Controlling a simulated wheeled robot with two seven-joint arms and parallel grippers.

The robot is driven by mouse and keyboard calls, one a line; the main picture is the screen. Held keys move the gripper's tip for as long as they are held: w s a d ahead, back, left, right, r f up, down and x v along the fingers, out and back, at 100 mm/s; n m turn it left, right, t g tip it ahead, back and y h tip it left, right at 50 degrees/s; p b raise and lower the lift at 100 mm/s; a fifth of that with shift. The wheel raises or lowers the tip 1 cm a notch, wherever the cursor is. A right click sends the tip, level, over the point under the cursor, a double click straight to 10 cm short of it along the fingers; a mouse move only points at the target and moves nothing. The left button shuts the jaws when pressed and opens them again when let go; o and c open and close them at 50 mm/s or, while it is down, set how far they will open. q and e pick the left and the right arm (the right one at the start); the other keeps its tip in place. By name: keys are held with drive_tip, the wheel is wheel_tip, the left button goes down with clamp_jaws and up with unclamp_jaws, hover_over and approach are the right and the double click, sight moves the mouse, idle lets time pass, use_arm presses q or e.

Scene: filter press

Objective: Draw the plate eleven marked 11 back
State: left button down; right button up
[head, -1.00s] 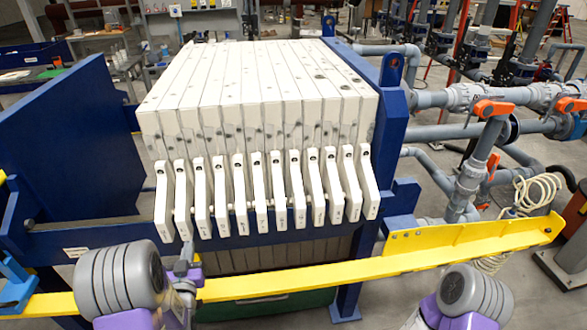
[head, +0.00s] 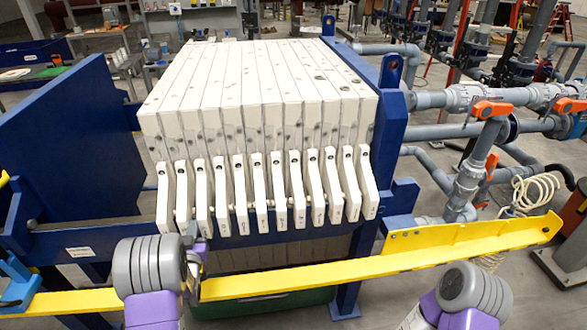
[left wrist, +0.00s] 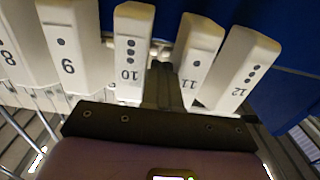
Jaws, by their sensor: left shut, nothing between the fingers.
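The plate marked 11 shows its white handle in the left wrist view (left wrist: 195,65), between the handle marked 10 (left wrist: 131,45) and the one marked 12 (left wrist: 240,70). In the head view the number is too small to read; counted from the end, plate 11 is the second handle from the left (head: 182,195). My left gripper (left wrist: 163,85) is shut and empty, its dark fingers in the gap between the handles of 10 and 11. In the head view the left gripper (head: 191,234) is at the lower ends of the handles, partly hidden by my arm. My right gripper is out of view.
The stack of white plates (head: 260,85) stands closely packed on the press. A blue end plate (head: 70,140) stands at the left, with free space before the stack. A yellow rail (head: 300,283) runs along the front. Grey pipes with orange valve handles (head: 492,108) stand at the right.

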use_arm(q)
drive_tip(key=shift+a, duration=0.15)
drive_tip(key=shift+s+a+b, duration=0.25)
drive_tip(key=shift+a+b, duration=0.05)
drive_tip(key=shift+a, duration=0.5)
drive_tip(key=shift+s+a+b, duration=0.25)
drive_tip(key=shift+a+b, duration=0.05)
drive_tip(key=shift+a, duration=0.5)
drive_tip(key=shift+s+a+b, duration=0.25)
drive_tip(key=shift+a+b, duration=0.1)
drive_tip(key=shift+a, duration=0.9)
drive_tip(key=shift+s+a+b, duration=0.2)
drive_tip(key=shift+a+b, duration=0.15)
drive_tip(key=shift+a, duration=0.45)
drive_tip(key=shift+s+a+b, duration=0.15)
drive_tip(key=shift+a+b, duration=0.2)
drive_tip(key=shift+a, duration=0.4)
drive_tip(key=b, duration=0.2)
approach(163, 232)
drive_tip(key=shift+w+a+r, duration=0.1)
drive_tip(key=shift+w+a, duration=0.2)
drive_tip(key=shift+a, duration=0.25)
drive_tip(key=shift+w+a+r, duration=0.1)
drive_tip(key=shift+w+a, duration=0.2)
drive_tip(key=shift+a, duration=0.3)
